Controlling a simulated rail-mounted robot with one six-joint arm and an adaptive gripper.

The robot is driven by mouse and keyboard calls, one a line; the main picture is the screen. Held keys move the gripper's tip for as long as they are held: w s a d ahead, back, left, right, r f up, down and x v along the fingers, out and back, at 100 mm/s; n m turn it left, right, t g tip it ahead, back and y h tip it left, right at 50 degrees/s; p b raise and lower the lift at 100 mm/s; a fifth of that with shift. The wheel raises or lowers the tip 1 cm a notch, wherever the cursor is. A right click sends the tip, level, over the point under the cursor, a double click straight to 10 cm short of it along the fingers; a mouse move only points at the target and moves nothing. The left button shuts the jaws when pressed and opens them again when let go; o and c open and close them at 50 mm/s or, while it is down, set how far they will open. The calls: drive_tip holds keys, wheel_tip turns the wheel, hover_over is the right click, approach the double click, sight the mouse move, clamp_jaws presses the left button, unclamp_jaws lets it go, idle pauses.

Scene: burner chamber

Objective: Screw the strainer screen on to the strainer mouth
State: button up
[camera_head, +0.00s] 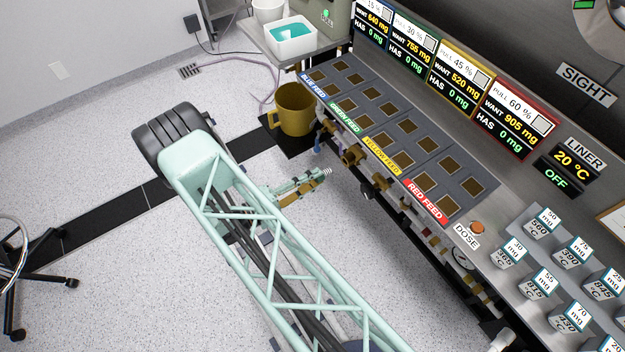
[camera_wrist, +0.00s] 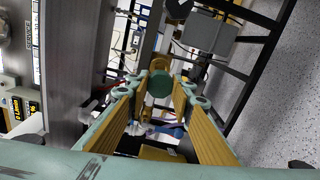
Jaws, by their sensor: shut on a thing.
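My gripper (camera_head: 318,178) is low beside the front of the bench, below the feed panels. It is shut on a small part, which I take to be the strainer screen (camera_head: 327,171); a pale ridged end of it sticks out past the fingertips toward the bench. In the wrist view a dark green round end (camera_wrist: 160,83) shows between the fingertips. Brass fittings (camera_head: 351,155) line the underside of the bench, apart from the held part in the head view. I cannot tell which fitting is the strainer mouth. Brass (camera_wrist: 160,64) also shows just beyond the green end.
A large brass-coloured mug (camera_head: 294,108) stands on a dark mat left of the fittings. A white tray with teal contents (camera_head: 291,36) is on the side counter. Pipes and a gauge (camera_head: 461,258) run under the bench front. The floor (camera_head: 90,270) at left is mostly clear.

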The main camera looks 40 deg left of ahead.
sight(326, 172)
drive_tip(key=shift+x, duration=2.5)
drive_tip(key=shift+b+x, duration=0.6)
drive_tip(key=shift+x, duration=1.5)
idle(0.8)
drive_tip(key=o, duration=0.6)
drive_tip(key=shift+c, duration=0.2)
drive_tip(key=c, duration=0.6)
drive_tip(key=shift+o, duration=0.2)
drive_tip(key=shift+w+d, duration=0.1)
drive_tip(key=shift+w, duration=0.1)
drive_tip(key=shift+m, duration=0.3)
drive_tip(key=shift+m, duration=5.5)
